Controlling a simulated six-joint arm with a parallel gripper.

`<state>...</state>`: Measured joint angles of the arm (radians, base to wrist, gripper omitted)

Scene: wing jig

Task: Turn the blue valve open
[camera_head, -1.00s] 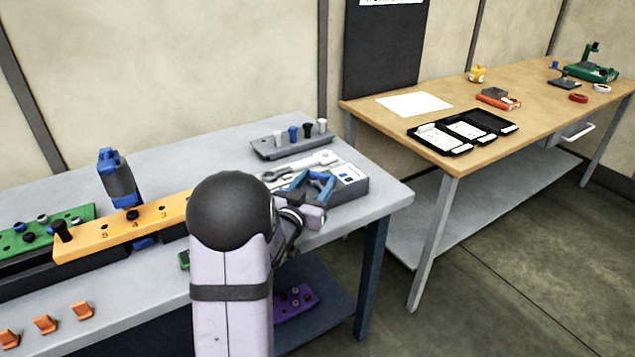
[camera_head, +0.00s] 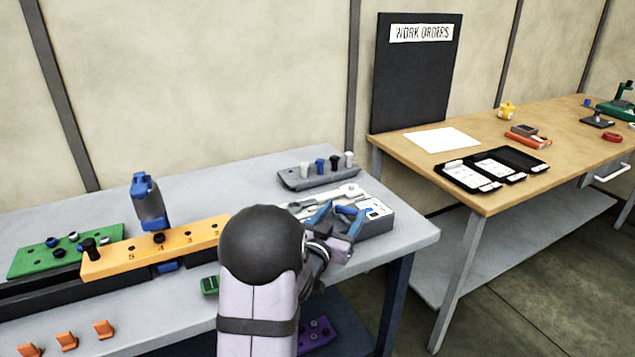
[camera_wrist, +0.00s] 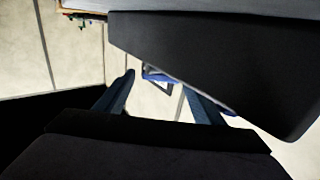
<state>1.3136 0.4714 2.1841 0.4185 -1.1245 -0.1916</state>
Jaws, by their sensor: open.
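The blue valve (camera_head: 353,210) shows as a small blue handle at a grey box (camera_head: 376,222) with a white top panel, at the right end of the grey bench. My gripper (camera_head: 340,213) is open, with its blue fingers over the left part of the box, close to the handle. In the wrist view my gripper (camera_wrist: 157,84) shows its two fingers apart, with a blue piece, probably the valve (camera_wrist: 158,77), between and beyond their tips. I cannot tell whether the fingers touch it. My arm hides part of the box's left side.
A grey rack (camera_head: 318,176) with several pegs stands behind the box, and a wrench (camera_head: 340,193) lies between them. An orange block (camera_head: 190,241), a blue-and-black tool (camera_head: 149,203) and a green block (camera_head: 60,252) are to the left. A wooden table (camera_head: 480,198) stands at right.

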